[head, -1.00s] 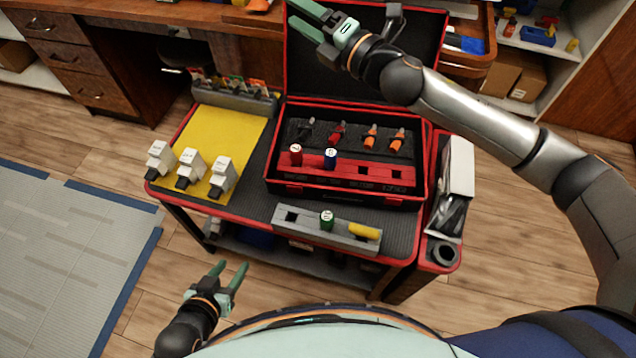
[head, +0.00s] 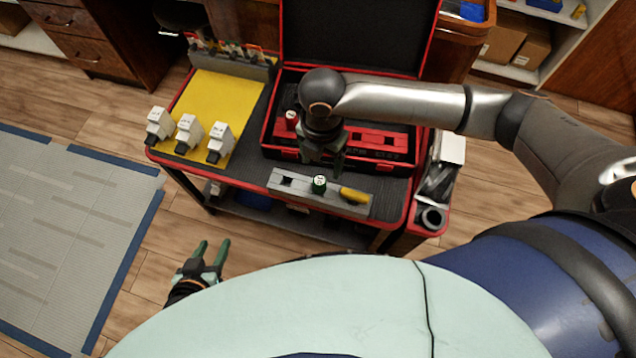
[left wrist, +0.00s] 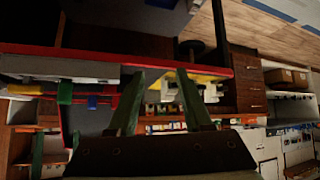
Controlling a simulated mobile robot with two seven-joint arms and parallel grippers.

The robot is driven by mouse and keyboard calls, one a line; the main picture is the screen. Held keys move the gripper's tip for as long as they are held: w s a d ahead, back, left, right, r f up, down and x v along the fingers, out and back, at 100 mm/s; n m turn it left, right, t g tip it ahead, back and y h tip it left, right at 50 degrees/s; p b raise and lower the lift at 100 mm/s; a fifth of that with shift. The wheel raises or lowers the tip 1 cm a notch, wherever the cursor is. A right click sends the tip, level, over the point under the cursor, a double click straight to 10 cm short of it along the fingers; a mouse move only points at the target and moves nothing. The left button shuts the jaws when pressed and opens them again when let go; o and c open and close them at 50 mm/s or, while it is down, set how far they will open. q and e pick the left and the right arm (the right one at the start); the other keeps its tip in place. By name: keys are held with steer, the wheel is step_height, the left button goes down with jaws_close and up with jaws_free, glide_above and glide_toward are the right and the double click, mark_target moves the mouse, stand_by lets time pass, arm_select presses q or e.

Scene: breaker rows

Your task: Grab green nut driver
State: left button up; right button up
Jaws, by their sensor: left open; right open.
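The green nut driver (head: 319,184) stands upright in the grey holder block (head: 290,191) at the front of the cart, with a yellow-handled tool (head: 354,195) to its right. My right gripper (head: 323,168) points down just above and behind the green driver, its fingers apart and nothing seen between them. I cannot tell whether it touches the driver. My left gripper (head: 211,250) is open and empty, low in front of the cart. Its fingers also show in the left wrist view (left wrist: 165,100).
The open red-edged toolbox (head: 400,158) stands behind the holder, partly hidden by my right arm. A red-topped driver (head: 291,120) is in it. White breakers (head: 188,134) stand by the yellow mat (head: 215,100). A cup-like holder (head: 432,218) sits at the cart's right.

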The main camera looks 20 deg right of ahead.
mark_target(319, 181)
step_height(319, 181, down, 5)
steer(key=shift+b, duration=0.35)
steer(key=f+b, duration=0.1)
steer(key=f, duration=0.3)
steer(key=shift+a+f, duration=0.15)
steer(key=shift+a, duration=0.05)
arm_select(q)
steer(key=shift+w+d+f+h, duration=0.15)
steer(key=shift+w+d+f, duration=0.05)
steer(key=shift+d, duration=0.25)
steer(key=shift+w+d+f+h, duration=0.15)
steer(key=shift+w+d, duration=0.05)
steer(key=shift+d, duration=0.2)
arm_select(e)
steer(key=shift+f, duration=0.5)
arm_select(q)
steer(key=shift+a, duration=0.25)
arm_select(e)
jaws_close()
